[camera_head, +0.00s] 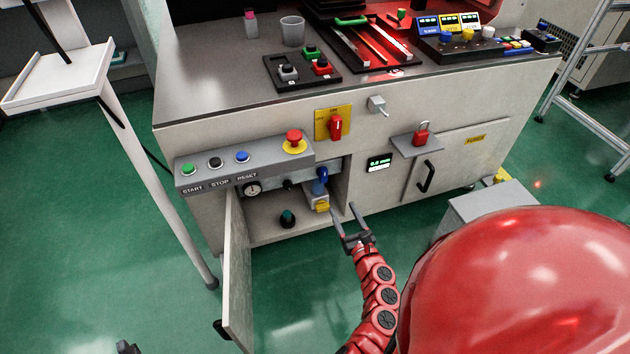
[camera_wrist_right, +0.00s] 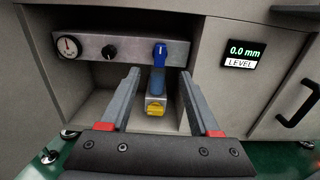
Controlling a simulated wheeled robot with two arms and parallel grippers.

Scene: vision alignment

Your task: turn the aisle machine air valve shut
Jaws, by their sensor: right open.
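The open cabinet in the machine's front holds a blue valve handle (camera_head: 322,174), which stands upright in the right wrist view (camera_wrist_right: 160,50). It sits on a grey panel, above a blue cylindrical body (camera_wrist_right: 157,80) and a yellow knob (camera_wrist_right: 155,108). A pressure gauge (camera_wrist_right: 69,46) and a black knob (camera_wrist_right: 109,51) are on the same panel. My right gripper (camera_head: 343,209) is open and empty, in front of the cabinet. In its wrist view the fingers (camera_wrist_right: 160,75) point at the valve, one on each side of it, apparently short of it. A dark tip at the lower left may be my left gripper (camera_head: 128,347).
The cabinet door (camera_head: 237,270) stands open at the left. A button panel (camera_head: 244,163) juts out above the opening.

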